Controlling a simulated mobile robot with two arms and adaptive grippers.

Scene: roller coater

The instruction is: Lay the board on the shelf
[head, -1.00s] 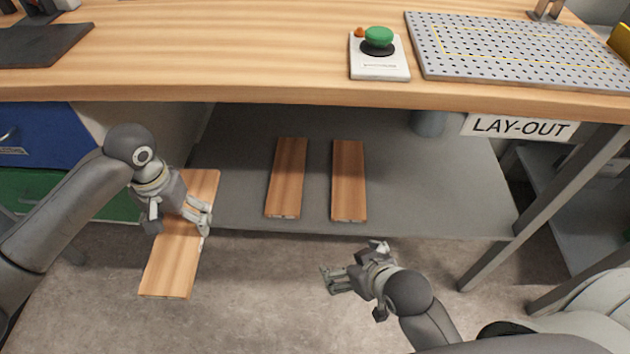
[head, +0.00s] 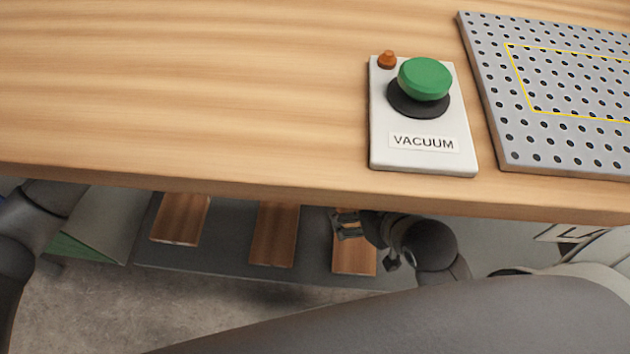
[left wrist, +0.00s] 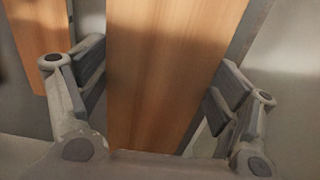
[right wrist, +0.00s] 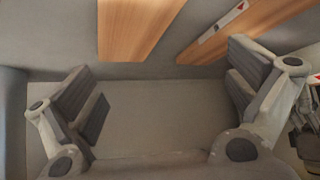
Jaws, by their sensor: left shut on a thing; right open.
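Three wooden boards show under the bench at the grey shelf (head: 220,260): a left board (head: 181,218), a middle board (head: 275,233) and a right board (head: 355,258). My left gripper is hidden in the head view. In the left wrist view my left gripper (left wrist: 160,90) is shut on a board (left wrist: 165,60), with a finger at each side; another board (left wrist: 28,45) lies to its left. I cannot tell whether the held board rests on the shelf. My right gripper (head: 346,223) is open and empty, overlapping the right board's upper part in the head view.
The wooden bench top (head: 190,100) overhangs the shelf and hides its rear. A vacuum button box (head: 420,120) and a perforated plate (head: 560,90) stand on it. In the right wrist view, board ends (right wrist: 140,25) lie beyond the open fingers.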

